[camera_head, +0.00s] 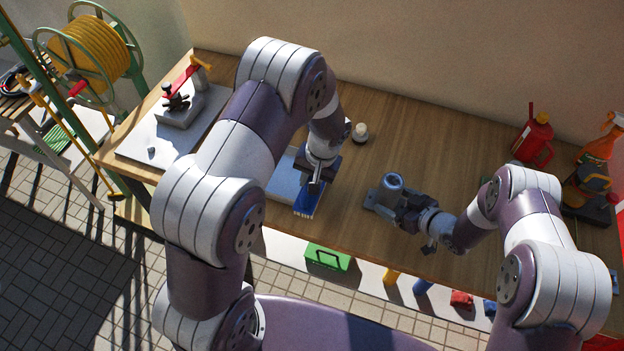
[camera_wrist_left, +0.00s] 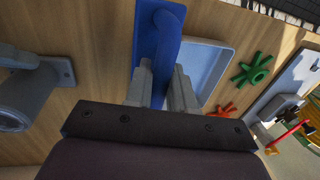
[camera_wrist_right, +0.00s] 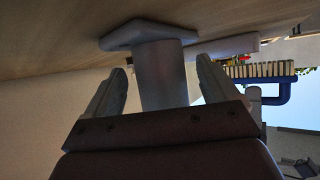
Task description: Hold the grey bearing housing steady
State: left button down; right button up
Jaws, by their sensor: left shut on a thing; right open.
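The grey bearing housing (camera_head: 392,182) stands on the wooden table, a short upright cylinder on a flat base. My right gripper (camera_head: 402,210) is beside it, low over the table. In the right wrist view the housing (camera_wrist_right: 160,72) stands between the two open fingers (camera_wrist_right: 161,82), with a gap visible on each side. My left gripper (camera_head: 316,184) is shut on a blue brush (camera_head: 305,204), bristles toward the table's front. In the left wrist view the brush's blue handle (camera_wrist_left: 157,45) is between the fingers, and the housing (camera_wrist_left: 30,95) is at the left.
A shallow blue-grey tray (camera_head: 283,187) lies beside the brush. A small white-topped object (camera_head: 360,132) stands behind. A red can (camera_head: 533,140) and an orange spray bottle (camera_head: 603,138) are at the back right. A pale board (camera_head: 145,147) with a clamp-like device is at the left.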

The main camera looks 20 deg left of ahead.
jog(key=b+x, duration=0.1)
jog(key=x, duration=0.2)
jog(key=shift+s+d+f, duration=0.1)
jog(key=shift+f, duration=0.05)
jog(key=shift+s+d+r, duration=0.1)
jog(key=shift+d+r, duration=0.1)
jog(key=shift+d, duration=0.15)
jog(key=shift+a, duration=0.25)
jog(key=c, duration=0.7)
jog(key=shift+d, duration=0.1)
jog(key=o, duration=0.8)
jog(key=shift+c, duration=0.3)
